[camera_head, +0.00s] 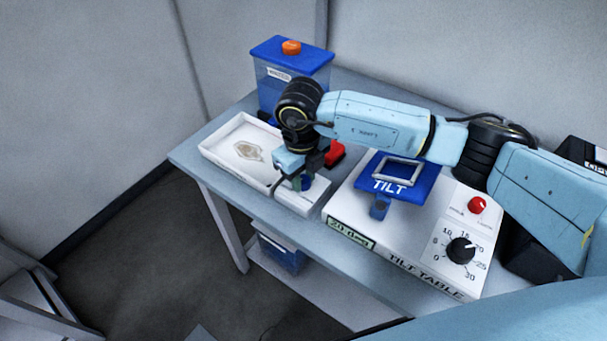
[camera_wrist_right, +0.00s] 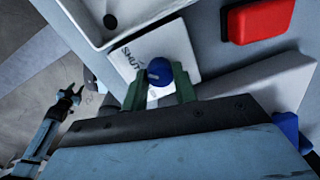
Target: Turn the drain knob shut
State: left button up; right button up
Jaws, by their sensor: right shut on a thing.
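The blue drain knob (camera_wrist_right: 158,70) stands on a white block (camera_wrist_right: 185,45) labelled "SHUT" at its left edge. My right gripper (camera_wrist_right: 165,90) is shut on the knob, with a green finger on either side. A pale pointer line shows on the knob, but where it points is hard to tell. In the head view, my right gripper (camera_head: 297,181) is over the block at the tray's front right corner and partly hides the blue knob. My left gripper (camera_wrist_right: 70,95) shows small at the left of the right wrist view; its opening is unclear.
The white tray (camera_head: 212,152) holds a brownish piece. Behind it stands a blue-lidded tank (camera_head: 290,50) with an orange knob. A red block (camera_head: 334,152) is close to the gripper. The tilt table (camera_head: 415,233), with a dial (camera_head: 460,250), stands at the right.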

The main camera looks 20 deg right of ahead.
dwell(0.4)
jog(key=o, duration=1)
jog(key=r, duration=1.3)
jog(key=shift+s+a+r, duration=0.1)
jog(key=shift+a+r, duration=0.15)
